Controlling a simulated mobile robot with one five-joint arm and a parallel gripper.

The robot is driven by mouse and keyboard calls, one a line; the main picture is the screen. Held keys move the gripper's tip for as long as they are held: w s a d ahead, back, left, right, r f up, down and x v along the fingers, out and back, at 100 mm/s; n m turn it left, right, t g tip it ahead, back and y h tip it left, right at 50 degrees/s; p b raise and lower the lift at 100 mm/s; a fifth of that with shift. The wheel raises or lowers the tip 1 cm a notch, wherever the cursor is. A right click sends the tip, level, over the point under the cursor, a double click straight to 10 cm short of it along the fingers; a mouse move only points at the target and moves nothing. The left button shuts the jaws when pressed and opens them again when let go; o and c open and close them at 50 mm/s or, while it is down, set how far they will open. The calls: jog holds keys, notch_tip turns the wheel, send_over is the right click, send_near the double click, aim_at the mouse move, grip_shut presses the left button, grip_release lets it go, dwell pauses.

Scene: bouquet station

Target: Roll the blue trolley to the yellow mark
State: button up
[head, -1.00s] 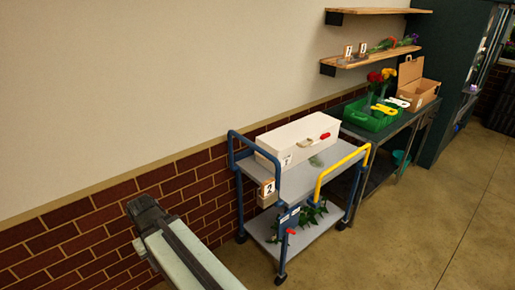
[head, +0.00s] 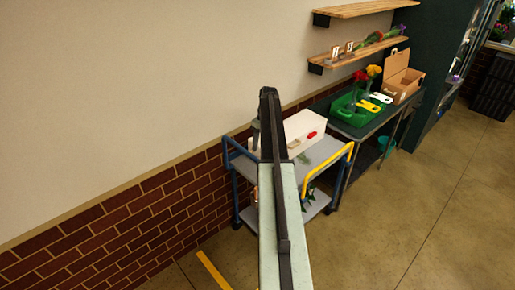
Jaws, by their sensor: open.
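The blue trolley (head: 236,190) stands against the brick wall, with a grey top shelf, a grey lower shelf and a yellow handle (head: 325,172) on its right side. A yellow mark (head: 213,270) lies on the floor in front of the trolley, cut off by the bottom edge. My gripper (head: 255,137) is open at the dark end of my arm and appears in front of the trolley's left end. I cannot tell whether it touches the trolley. My arm hides the middle of the trolley and part of its lower shelf.
A white box (head: 303,129) with a red item sits on the trolley top. A dark table (head: 372,128) to the right carries a green crate (head: 345,115) and a cardboard box (head: 402,82). Wooden shelves (head: 362,52) hang above. The floor at right is clear.

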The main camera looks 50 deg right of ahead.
jog(key=f+b, duration=0.5)
jog(key=a+f+b, duration=0.1)
jog(key=f+b, duration=0.2)
jog(key=shift+a, duration=0.1)
jog(key=shift+r, duration=0.1)
grip_shut()
dwell(1.3)
